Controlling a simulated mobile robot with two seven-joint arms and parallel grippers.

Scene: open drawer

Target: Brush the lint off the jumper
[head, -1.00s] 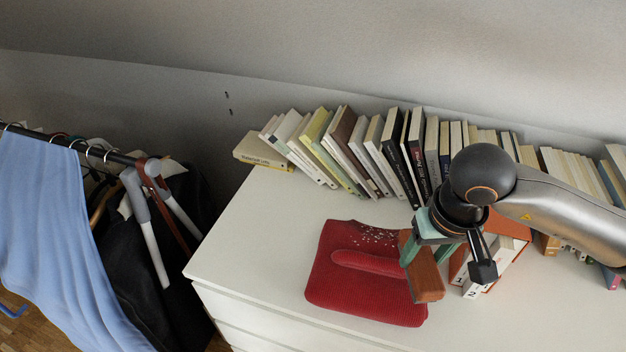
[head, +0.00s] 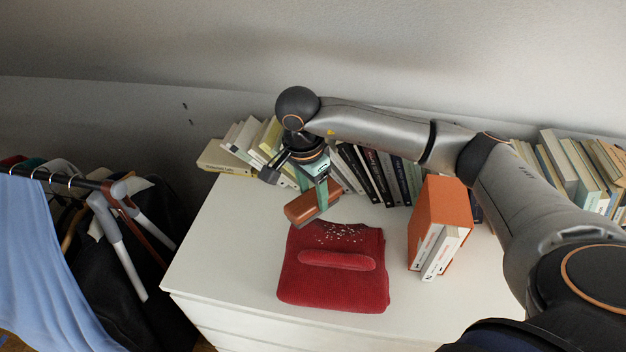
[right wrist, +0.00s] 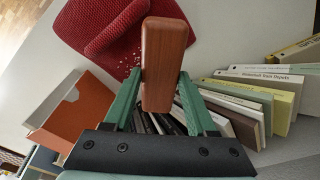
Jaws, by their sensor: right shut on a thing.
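The red jumper (head: 335,285) lies folded on the white dresser top, with a sleeve across its middle. White lint (head: 340,232) is scattered over its far edge, near the books; a little lint (right wrist: 122,66) also shows in the right wrist view. My right gripper (head: 318,194) is shut on a wooden brush (head: 300,211), seen between the green fingers in the right wrist view (right wrist: 163,65). The brush is just beyond the jumper's far left corner, seemingly above the dresser top; its bristles are hidden. My left gripper is not in view.
A row of books (head: 370,170) stands along the back of the dresser (head: 225,245), close behind my gripper. An orange box file (head: 440,215) with white books stands right of the jumper. A clothes rack (head: 75,182) is at left.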

